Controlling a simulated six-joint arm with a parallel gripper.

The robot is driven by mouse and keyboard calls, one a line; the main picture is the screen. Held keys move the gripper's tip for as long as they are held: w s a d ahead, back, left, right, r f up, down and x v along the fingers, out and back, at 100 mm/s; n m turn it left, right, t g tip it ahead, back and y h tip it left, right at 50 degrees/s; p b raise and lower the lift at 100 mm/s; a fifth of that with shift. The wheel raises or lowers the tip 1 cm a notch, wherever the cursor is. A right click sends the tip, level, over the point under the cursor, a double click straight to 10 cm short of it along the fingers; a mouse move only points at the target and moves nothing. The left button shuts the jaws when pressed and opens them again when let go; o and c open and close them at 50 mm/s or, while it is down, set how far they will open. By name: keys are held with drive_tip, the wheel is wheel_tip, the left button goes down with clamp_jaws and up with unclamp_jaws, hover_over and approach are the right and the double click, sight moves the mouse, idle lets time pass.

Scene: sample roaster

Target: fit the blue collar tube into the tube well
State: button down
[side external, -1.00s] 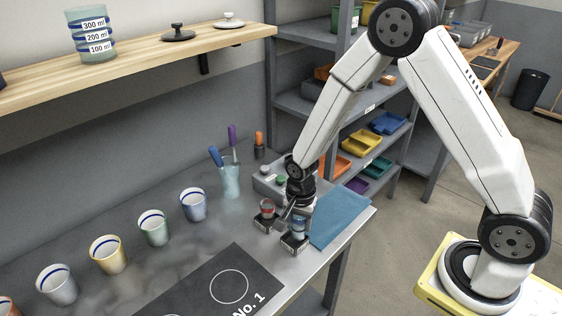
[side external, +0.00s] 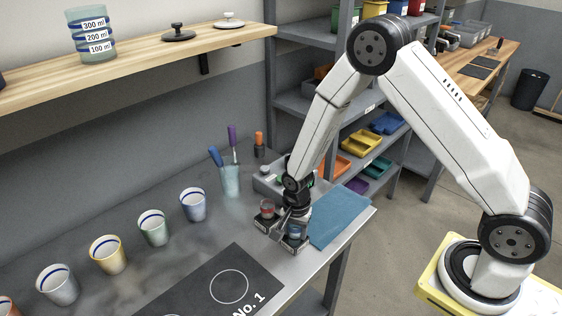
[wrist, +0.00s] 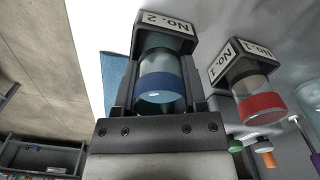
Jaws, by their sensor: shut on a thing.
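The blue collar tube (wrist: 158,88) is clear glass with a blue band and sits between the two fingers of my gripper (side external: 293,224). My gripper is shut on it. In the side view the tube (side external: 294,232) shows only in part under the gripper. Its far end meets the tube well (wrist: 178,20), a dark block labelled No. 2. The end inside the block is hidden, so I cannot tell how deep it sits. The well (side external: 292,246) also shows in the side view, near the front edge of the bench.
A red collar tube (wrist: 260,105) stands in the No. 1 block (wrist: 232,62) close beside the well. A blue cloth (side external: 339,215) lies to the right. A tumbler with tools (side external: 230,181) and several cups (side external: 193,205) stand behind and to the left.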

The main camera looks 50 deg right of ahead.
drive_tip(key=shift+f, duration=0.1)
drive_tip(key=shift+c, duration=0.7)
unclamp_jaws()
wheel_tip(320, 180, up, 8)
drive_tip(key=shift+f, duration=0.1)
idle(0.6)
